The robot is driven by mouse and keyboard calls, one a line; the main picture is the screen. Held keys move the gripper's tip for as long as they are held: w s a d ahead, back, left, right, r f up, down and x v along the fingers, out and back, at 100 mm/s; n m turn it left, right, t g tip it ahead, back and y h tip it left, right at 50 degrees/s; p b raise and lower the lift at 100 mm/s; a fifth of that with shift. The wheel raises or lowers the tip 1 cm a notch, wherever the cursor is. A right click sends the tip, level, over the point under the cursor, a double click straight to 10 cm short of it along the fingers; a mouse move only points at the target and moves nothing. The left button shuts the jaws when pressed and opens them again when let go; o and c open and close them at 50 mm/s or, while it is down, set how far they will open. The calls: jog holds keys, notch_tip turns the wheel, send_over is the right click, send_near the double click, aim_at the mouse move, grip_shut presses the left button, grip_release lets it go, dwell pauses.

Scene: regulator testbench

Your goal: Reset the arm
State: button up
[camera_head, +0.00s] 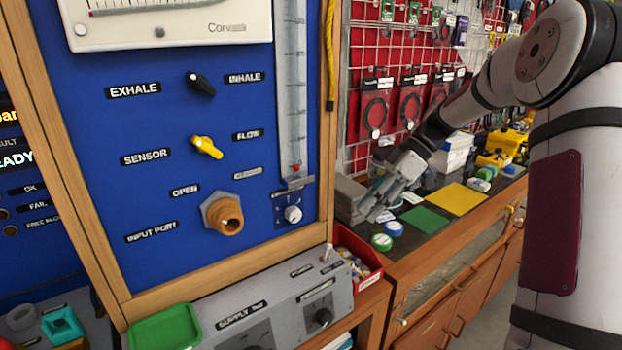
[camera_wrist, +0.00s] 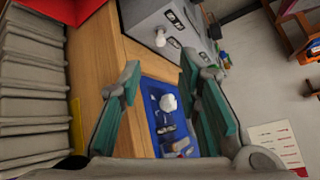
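My arm (camera_head: 558,140) comes in from the right of the head view and reaches down and left. My gripper (camera_head: 378,203) hangs near the left end of the dark bench top, right of the blue panel. In the wrist view my gripper (camera_wrist: 160,85) shows two green-padded fingers, spread apart with nothing between them. Beyond the gap, the blue panel (camera_wrist: 158,112) and its white knob (camera_wrist: 169,102) show, apart from the fingers.
The blue panel (camera_head: 130,120) carries a black knob (camera_head: 201,84), a yellow knob (camera_head: 207,147) and a brass port (camera_head: 224,214). Below it stand a grey supply box (camera_head: 285,300) and green tray (camera_head: 165,329). Green and yellow mats (camera_head: 425,220) and tape rolls (camera_head: 381,242) lie on the bench.

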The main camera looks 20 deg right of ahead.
jog(key=shift+a, duration=0.1)
jog(key=s+a+r+m+t+h, duration=0.1)
jog(key=s+a+r+m+h, duration=0.3)
jog(key=s, duration=0.3)
jog(key=s+a+r+m+h, duration=0.2)
jog(key=s+a+r+m, duration=0.1)
jog(key=s+a, duration=0.25)
jog(key=s+a+m+t+h, duration=0.1)
jog(key=s+m+t, duration=0.3)
jog(key=s, duration=1)
jog(key=m+h, duration=0.1)
jog(key=m, duration=0.2)
jog(key=shift+s+a+f+h, duration=0.2)
jog(key=shift+s+f+h, duration=0.1)
jog(key=shift+s+f, duration=0.05)
